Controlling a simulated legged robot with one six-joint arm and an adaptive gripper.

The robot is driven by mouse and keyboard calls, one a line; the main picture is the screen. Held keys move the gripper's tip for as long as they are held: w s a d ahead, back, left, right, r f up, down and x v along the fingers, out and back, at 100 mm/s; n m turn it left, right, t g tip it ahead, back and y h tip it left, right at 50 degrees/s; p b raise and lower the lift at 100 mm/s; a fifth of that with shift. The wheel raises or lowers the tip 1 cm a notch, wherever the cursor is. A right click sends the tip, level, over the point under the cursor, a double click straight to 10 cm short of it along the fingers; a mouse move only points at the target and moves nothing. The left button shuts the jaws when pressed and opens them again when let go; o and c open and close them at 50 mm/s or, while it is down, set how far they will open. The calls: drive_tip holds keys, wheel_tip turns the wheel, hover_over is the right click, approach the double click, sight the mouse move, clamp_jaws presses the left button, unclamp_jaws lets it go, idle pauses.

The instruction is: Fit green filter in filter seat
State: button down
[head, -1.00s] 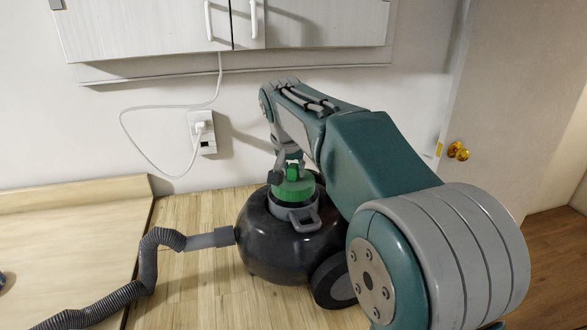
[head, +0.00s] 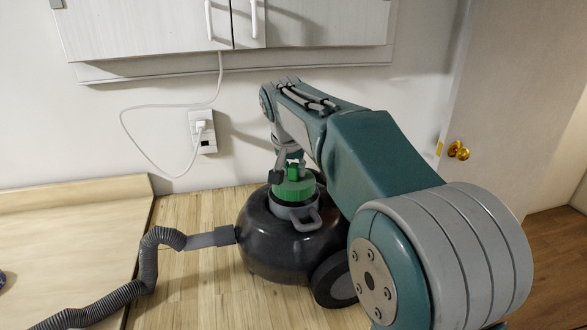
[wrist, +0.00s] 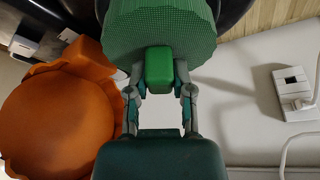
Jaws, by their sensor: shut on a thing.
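The green filter (head: 296,187) is a round ribbed disc with a block-shaped handle on top. It sits upright at the top opening of the black vacuum canister, at the grey collar (head: 292,208) that looks like the filter seat. My gripper (head: 290,165) is above it, shut on the handle. In the wrist view the fingers close on both sides of the green handle (wrist: 159,70), with the filter's mesh-textured disc (wrist: 160,32) beyond. The filter's underside is hidden, so I cannot tell how deep it sits in the collar.
The black canister (head: 275,245) stands on a wooden surface (head: 195,285), its grey hose (head: 148,260) running left. A wall outlet (head: 203,132) with a white cord is behind. An orange container (wrist: 50,120) shows in the wrist view. Cabinets (head: 150,25) hang above.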

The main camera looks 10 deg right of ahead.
sight(293, 180)
drive_tip(key=shift+f, duration=2.45)
drive_tip(key=shift+c, duration=2.1)
unclamp_jaws()
drive_tip(key=v, duration=1.1)
drive_tip(key=shift+s+a+r, duration=0.1)
drive_tip(key=shift+s+r, duration=0.05)
drive_tip(key=shift+r, duration=0.25)
